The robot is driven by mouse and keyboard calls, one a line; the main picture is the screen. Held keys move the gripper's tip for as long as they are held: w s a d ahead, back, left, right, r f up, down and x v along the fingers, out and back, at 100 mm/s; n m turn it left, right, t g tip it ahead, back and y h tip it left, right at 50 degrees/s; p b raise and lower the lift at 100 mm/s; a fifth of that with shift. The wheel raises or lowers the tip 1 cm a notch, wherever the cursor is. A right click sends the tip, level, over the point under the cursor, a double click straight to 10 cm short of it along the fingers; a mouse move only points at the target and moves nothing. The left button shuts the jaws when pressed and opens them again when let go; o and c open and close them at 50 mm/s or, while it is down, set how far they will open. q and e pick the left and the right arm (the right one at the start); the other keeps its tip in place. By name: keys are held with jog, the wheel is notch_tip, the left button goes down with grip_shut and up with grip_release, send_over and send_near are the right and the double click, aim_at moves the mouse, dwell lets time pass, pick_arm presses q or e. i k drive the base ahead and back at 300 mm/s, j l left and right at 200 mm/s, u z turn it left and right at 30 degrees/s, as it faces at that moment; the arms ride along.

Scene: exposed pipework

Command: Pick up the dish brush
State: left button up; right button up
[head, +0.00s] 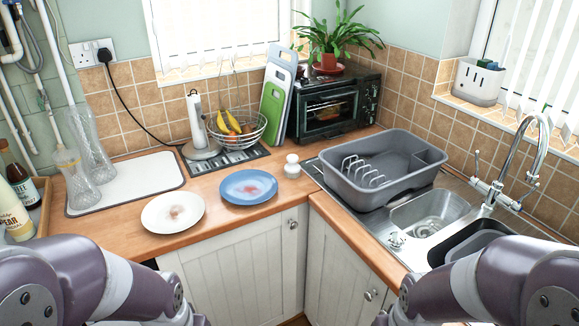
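A small white object with a round knob on top (292,166) stands upright on the wooden counter, right of the blue plate and just left of the sink unit. It looks like a short-handled dish brush, but its bristles cannot be made out. My two arms come in at the lower left and lower right corners, well short of it. Both arms run out of the bottom of the picture, and neither gripper's fingers show.
A soiled white plate (172,212) and a soiled blue plate (248,187) lie on the counter. A grey dish rack (383,167) stands on the sink unit beside the tap (535,150). A fruit basket (236,128), chopping boards (277,97) and an oven (334,105) stand behind.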

aim_at(292, 169)
jog(key=i+j, duration=0.1)
jog(key=i, duration=0.75)
